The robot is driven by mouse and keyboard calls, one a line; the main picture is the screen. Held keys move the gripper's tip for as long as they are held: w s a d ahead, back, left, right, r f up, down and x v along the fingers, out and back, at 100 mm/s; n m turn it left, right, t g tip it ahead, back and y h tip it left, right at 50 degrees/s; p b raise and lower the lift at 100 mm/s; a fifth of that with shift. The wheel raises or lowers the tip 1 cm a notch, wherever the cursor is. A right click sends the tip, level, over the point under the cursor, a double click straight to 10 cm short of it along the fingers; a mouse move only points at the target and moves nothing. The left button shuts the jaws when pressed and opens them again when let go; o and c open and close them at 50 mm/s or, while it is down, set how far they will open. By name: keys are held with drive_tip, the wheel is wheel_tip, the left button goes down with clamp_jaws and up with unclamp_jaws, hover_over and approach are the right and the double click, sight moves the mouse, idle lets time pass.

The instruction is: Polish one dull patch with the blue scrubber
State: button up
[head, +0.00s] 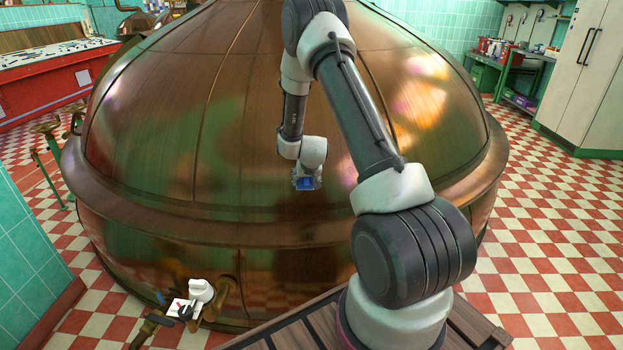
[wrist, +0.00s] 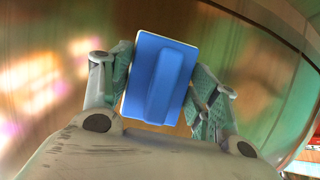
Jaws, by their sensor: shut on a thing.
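The large copper kettle (head: 170,130) fills the middle of the head view, with panel seams and a wide rim. My gripper (head: 307,182) is in front of its lower dome, a little above the rim. In the wrist view my gripper (wrist: 160,92) is shut on the blue scrubber (wrist: 148,85), a flat blue block with a raised grip bar. The scrubber also shows small at the gripper's end in the head view (head: 305,184). The copper (wrist: 50,70) lies behind the scrubber; I cannot tell whether they touch. Reflections and brownish areas cover the copper, and I cannot single out a dull patch.
A valve with a white handle (head: 201,291) sticks out low at the front left. A slatted wooden platform (head: 290,337) is at the bottom. A red bench (head: 50,85) stands at the left, a pale cabinet (head: 590,75) at the right. The checkered floor (head: 555,230) at the right is clear.

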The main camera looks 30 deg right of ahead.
sight(338, 172)
drive_tip(key=shift+w+a, duration=0.3)
drive_tip(key=shift+a, duration=0.2)
drive_tip(key=shift+w+d+r, duration=0.1)
drive_tip(key=shift+w+r, duration=0.15)
drive_tip(key=shift+r, duration=0.35)
drive_tip(key=shift+w+d+r, duration=0.1)
drive_tip(key=shift+w+r, duration=0.15)
drive_tip(key=shift+r, duration=0.3)
drive_tip(key=shift+s+d, duration=0.3)
drive_tip(key=shift+d, duration=0.6)
drive_tip(key=shift+s+d, duration=0.3)
drive_tip(key=shift+d, duration=0.55)
drive_tip(key=shift+s+d, duration=0.7)
drive_tip(key=shift+d, duration=0.95)
drive_tip(key=shift+s+d, duration=0.7)
drive_tip(key=shift+d, duration=1)
drive_tip(key=shift+s+d, duration=0.7)
drive_tip(key=shift+d, duration=0.95)
drive_tip(key=shift+w+a, duration=0.65)
drive_tip(key=shift+a, duration=1.05)
drive_tip(key=shift+w+a, duration=0.7)
drive_tip(key=shift+a, duration=1)
drive_tip(key=shift+w+a, duration=0.65)
drive_tip(key=shift+a, duration=1.05)
drive_tip(key=shift+w+a, duration=0.4)
drive_tip(key=shift+a, duration=0.4)
drive_tip(key=shift+w+a, duration=0.4)
drive_tip(key=shift+a, duration=0.4)
